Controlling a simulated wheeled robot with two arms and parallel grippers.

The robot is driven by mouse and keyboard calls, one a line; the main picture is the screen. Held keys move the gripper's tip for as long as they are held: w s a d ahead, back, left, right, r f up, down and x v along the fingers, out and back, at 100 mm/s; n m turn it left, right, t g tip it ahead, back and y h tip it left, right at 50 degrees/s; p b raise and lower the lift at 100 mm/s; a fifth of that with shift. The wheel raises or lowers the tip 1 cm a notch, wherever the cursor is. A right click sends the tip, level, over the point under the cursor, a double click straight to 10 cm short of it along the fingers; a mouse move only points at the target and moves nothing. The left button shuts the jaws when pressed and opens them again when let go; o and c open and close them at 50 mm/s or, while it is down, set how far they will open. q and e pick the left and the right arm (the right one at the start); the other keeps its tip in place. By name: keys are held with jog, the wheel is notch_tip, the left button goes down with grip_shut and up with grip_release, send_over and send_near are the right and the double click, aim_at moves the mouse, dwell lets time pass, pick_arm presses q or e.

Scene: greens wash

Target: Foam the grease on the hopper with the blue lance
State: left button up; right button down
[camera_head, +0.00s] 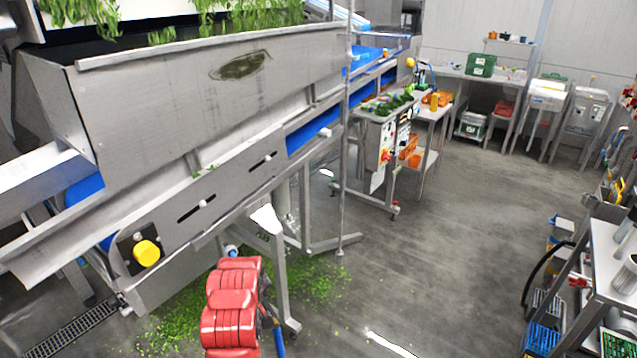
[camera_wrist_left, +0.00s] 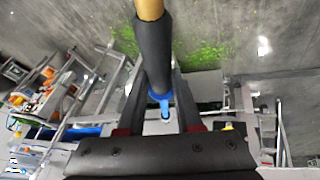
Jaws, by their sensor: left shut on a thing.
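The steel hopper (camera_head: 150,112) fills the upper left of the head view. A dark olive grease patch (camera_head: 240,66) lies on its sloping front side, near the upper rim. No foam shows on the patch. My left gripper (camera_wrist_left: 158,88) is shut on the lance (camera_wrist_left: 153,55), a dark sleeve with a tan end and a blue part (camera_wrist_left: 161,97) between the fingers. In the head view my red arm hides the gripper; a small blue piece (camera_head: 232,251) shows just beyond it, below the hopper and apart from the patch. My right gripper is out of view.
A conveyor frame with a yellow knob (camera_head: 146,251) runs below the hopper. Green leaf scraps (camera_head: 320,280) litter the floor under it. A thin steel post (camera_head: 345,150) stands right of the hopper. A shelf rack (camera_head: 605,265) stands at right; the floor between is clear.

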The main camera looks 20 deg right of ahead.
pick_arm(q)
jog(key=d+r+n+t+h+p, duration=0.1)
jog(key=d+r+h+p, duration=0.3)
jog(key=r, duration=1)
jog(key=w+d+r+n+t+p, duration=0.15)
jog(key=d+r, duration=0.55)
jog(key=r, duration=0.7)
jog(key=s+d+r+n+t+h+p, duration=0.15)
jog(key=d+r, duration=0.35)
jog(key=r, duration=0.8)
jog(key=w+a+p, duration=0.2)
jog(key=w+p, duration=0.2)
jog(key=w, duration=0.2)
jog(key=shift+w+r+m, duration=0.2)
jog(key=shift+w+m, duration=0.05)
jog(key=shift+m, duration=0.15)
jog(key=shift+a, duration=0.1)
jog(key=o, duration=0.4)
grip_shut()
